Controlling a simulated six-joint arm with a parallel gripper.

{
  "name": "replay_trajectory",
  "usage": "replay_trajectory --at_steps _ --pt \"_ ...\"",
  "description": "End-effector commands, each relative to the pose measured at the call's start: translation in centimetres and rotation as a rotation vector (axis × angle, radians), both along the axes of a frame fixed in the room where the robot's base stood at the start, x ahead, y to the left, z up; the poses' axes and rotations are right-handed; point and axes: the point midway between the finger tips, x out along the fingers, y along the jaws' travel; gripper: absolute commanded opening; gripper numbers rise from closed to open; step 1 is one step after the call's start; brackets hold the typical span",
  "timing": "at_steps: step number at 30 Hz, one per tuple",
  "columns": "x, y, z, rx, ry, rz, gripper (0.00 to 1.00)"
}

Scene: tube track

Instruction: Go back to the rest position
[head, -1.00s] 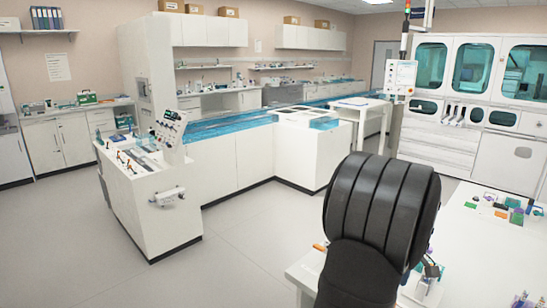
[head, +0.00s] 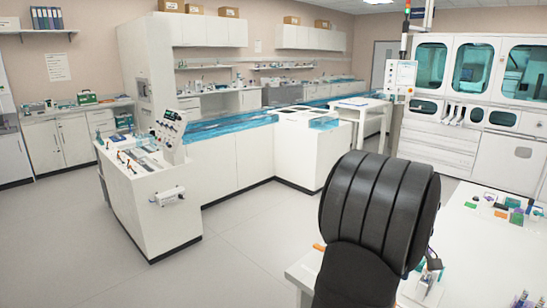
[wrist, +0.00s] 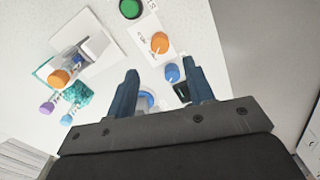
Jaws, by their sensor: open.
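My gripper (wrist: 160,68) is open in the wrist view, with its two dark blue fingers apart over a white table (wrist: 205,40). Nothing is held between the fingertips. A blue and white round item (wrist: 146,101) shows low between the fingers, partly covered by the gripper body; I cannot tell its height below them. In the head view my dark arm link covers most of the gripper.
Tubes with coloured caps stand on the table: green (wrist: 130,9), orange (wrist: 159,43), blue (wrist: 172,73). At left are a teal rack (wrist: 76,97) and another orange cap (wrist: 58,78). A white bench (head: 235,160) stands across open floor.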

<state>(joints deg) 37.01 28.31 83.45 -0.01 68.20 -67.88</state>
Motion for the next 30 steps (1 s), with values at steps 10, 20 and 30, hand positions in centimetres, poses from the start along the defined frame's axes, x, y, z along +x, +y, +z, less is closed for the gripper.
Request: replay_trajectory --at_steps 10,20,30 --pt "-0.1 0.1 -7.2 0.003 0.004 0.000 0.48" --pt "0.0 0.0 -8.6 0.000 0.000 -0.200 0.48" --pt "0.0 0.0 -8.5 0.000 0.000 -0.472 0.48"
